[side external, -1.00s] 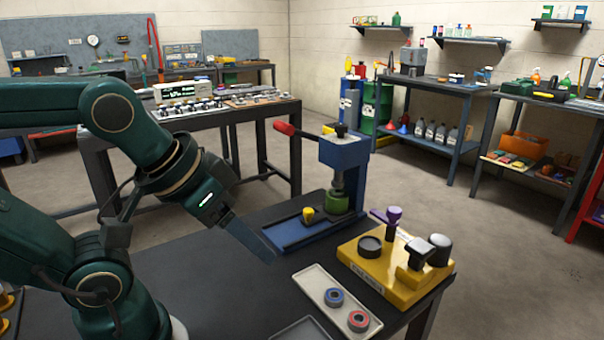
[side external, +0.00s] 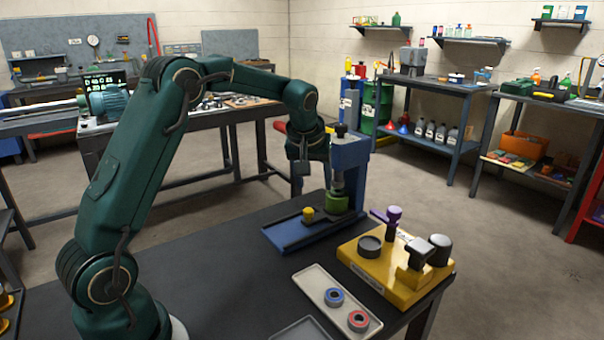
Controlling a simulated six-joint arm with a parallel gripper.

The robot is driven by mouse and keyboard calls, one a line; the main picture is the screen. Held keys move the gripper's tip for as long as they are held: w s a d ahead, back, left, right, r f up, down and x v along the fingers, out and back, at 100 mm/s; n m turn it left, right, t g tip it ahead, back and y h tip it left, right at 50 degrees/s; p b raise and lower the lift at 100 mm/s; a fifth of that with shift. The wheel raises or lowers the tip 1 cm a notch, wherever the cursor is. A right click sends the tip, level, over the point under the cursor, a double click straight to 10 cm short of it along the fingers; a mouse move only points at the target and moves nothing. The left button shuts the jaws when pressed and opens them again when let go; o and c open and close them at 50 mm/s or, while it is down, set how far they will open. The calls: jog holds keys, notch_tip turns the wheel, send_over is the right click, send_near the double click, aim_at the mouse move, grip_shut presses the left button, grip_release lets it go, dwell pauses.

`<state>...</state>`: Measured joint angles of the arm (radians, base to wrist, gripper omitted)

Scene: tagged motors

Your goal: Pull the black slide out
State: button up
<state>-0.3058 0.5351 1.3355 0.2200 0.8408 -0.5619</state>
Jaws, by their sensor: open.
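The black slide (side external: 306,237) lies in the blue base of a small press (side external: 345,165). A yellow knob (side external: 308,214) stands up on the slide. A green round piece (side external: 335,201) sits beneath the press ram. My gripper (side external: 299,182) is above and behind the yellow knob in this view, left of the blue press column, pointing down and apart from the knob. It is open, with nothing visible in it. The gap between its fingers is hard to see from this side.
A yellow fixture (side external: 385,286) with black and purple knobs stands right of the press. In front is a pale tray (side external: 318,280) with a blue and a red ring. The press's red-ended lever (side external: 280,127) is partly hidden behind my arm. The dark tabletop (side external: 215,270) is clear left of the press.

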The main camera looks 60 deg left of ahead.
aim_at(308, 210)
jog(key=shift+g, duration=0.5)
jog(key=f, duration=0.2)
jog(key=a+f, duration=0.1)
jog(key=f, duration=0.1)
jog(key=a+f, duration=0.1)
jog(key=f, duration=0.2)
jog(key=shift+w+a, duration=0.1)
jog(key=shift+a, duration=0.1)
jog(key=shift+x, duration=0.85)
grip_shut()
